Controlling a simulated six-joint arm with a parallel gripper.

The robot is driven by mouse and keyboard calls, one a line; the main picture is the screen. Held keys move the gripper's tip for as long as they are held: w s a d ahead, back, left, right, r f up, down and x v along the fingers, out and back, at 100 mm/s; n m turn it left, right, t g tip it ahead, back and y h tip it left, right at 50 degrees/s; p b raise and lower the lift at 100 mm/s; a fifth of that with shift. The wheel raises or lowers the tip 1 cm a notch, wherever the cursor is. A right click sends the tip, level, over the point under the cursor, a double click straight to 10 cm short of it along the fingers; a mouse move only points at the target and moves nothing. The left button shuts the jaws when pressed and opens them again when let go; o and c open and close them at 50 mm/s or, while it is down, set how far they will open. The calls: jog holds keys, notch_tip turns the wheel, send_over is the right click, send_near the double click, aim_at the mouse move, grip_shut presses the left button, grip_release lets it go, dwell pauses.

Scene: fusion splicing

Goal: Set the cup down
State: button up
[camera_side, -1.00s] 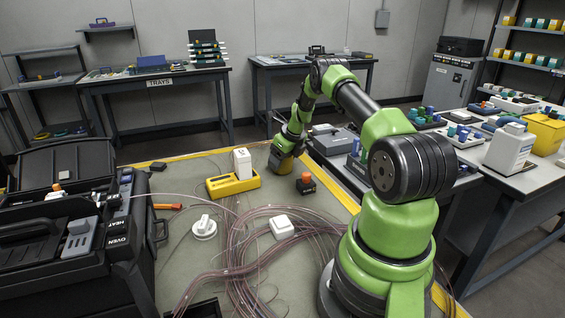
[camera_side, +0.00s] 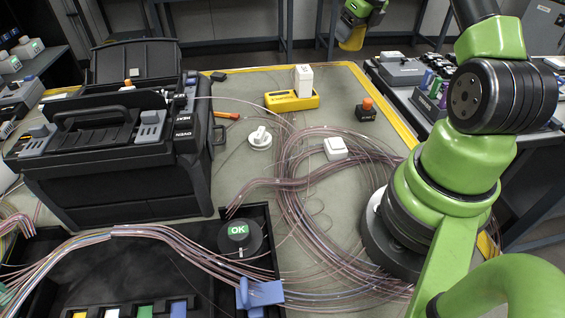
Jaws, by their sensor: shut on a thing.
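My gripper (camera_side: 352,28) is at the top of the side view, past the far yellow-striped edge of the work mat (camera_side: 235,165). Only its green wrist and a dark, yellow-brown end show, small and partly cut by the frame. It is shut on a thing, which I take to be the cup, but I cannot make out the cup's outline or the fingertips. No other cup is clear to me on the mat. I cannot tell how high the gripper is.
A yellow device (camera_side: 292,100) with a white block and a black box with an orange knob (camera_side: 366,109) stand near the far edge. Coiled fibres (camera_side: 300,200) cover the middle. A black case (camera_side: 120,165) fills the left. Bare mat lies around the white round piece (camera_side: 260,138).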

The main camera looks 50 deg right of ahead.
jog(key=w+a+n+g+y, duration=0.1)
jog(key=w+a+n+y, duration=0.15)
jog(key=a+n, duration=0.7)
jog(key=w+a+n+g+y, duration=0.1)
jog(key=w+a+n+y, duration=0.15)
jog(key=a+n, duration=0.65)
jog(key=s+a+r+n+g+h, duration=0.1)
jog(key=s+a+n+g, duration=0.3)
jog(key=a+n, duration=0.5)
jog(key=s+a+n+g+h, duration=0.1)
jog(key=s+a+n+g, duration=0.1)
jog(key=s+a+n, duration=0.75)
jog(key=w+a+f, duration=0.1)
jog(key=f, duration=0.4)
jog(key=w+f+m, duration=0.1)
jog(key=f, duration=0.4)
jog(key=a+f+m, duration=0.1)
jog(key=f, duration=0.4)
jog(key=shift+w+a, duration=0.3)
jog(key=shift+w, duration=0.1)
jog(key=o, duration=1)
